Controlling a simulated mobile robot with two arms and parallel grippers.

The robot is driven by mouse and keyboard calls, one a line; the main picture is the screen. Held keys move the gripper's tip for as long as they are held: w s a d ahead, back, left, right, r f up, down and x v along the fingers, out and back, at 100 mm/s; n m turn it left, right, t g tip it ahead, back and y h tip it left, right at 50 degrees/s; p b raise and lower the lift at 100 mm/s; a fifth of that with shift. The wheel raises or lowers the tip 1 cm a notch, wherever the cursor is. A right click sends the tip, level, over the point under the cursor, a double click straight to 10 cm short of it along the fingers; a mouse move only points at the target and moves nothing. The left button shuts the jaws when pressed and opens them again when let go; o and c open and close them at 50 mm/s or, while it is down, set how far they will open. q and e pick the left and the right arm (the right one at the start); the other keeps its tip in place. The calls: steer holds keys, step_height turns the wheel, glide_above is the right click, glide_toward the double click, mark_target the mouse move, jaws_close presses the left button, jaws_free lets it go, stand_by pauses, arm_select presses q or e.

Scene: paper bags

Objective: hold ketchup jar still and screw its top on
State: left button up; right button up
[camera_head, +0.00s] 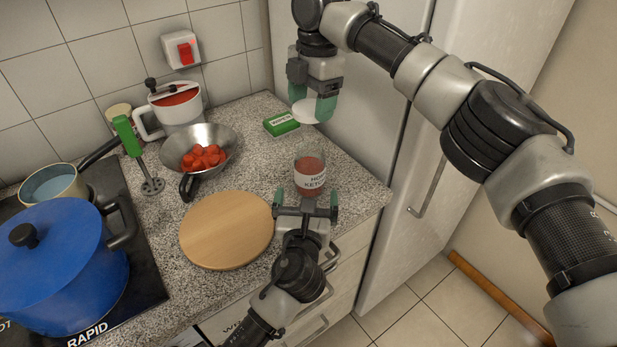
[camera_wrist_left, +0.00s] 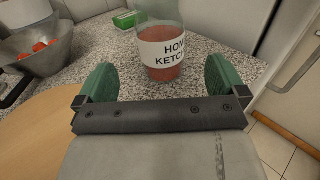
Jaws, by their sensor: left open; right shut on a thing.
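The glass ketchup jar (camera_head: 310,172) stands upright on the granite counter near its right edge, red inside with a white label. It also shows in the left wrist view (camera_wrist_left: 160,55), where its top is cut off. My left gripper (camera_head: 306,204) is open just in front of the jar; in the wrist view its green fingers (camera_wrist_left: 161,85) are spread wide, with the jar beyond and between them. My right gripper (camera_head: 313,108) is above the jar, shut on the white round lid (camera_head: 306,113). The lid is apart from the jar.
A round wooden board (camera_head: 227,231) lies left of my left gripper. A pan of tomatoes (camera_head: 200,152), a green box (camera_head: 281,124), a white pot (camera_head: 176,108) and a green hand blender (camera_head: 129,137) stand behind. A blue pot (camera_head: 62,262) is on the stove. The fridge (camera_head: 385,160) borders the right.

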mark_target(309, 175)
arm_select(q)
steer(key=w, duration=0.9)
steer(key=shift+w+d, duration=0.35)
steer(key=shift+w, duration=0.05)
steer(key=c, duration=1.2)
arm_select(e)
step_height(309, 175, down, 7)
steer(key=n, duration=0.1)
arm_select(q)
steer(key=shift+f, duration=0.1)
arm_select(e)
steer(key=shift+f, duration=1.35)
stand_by(0.7)
steer(key=o, duration=1)
steer(key=shift+c, duration=0.2)
steer(key=shift+a, duration=0.1)
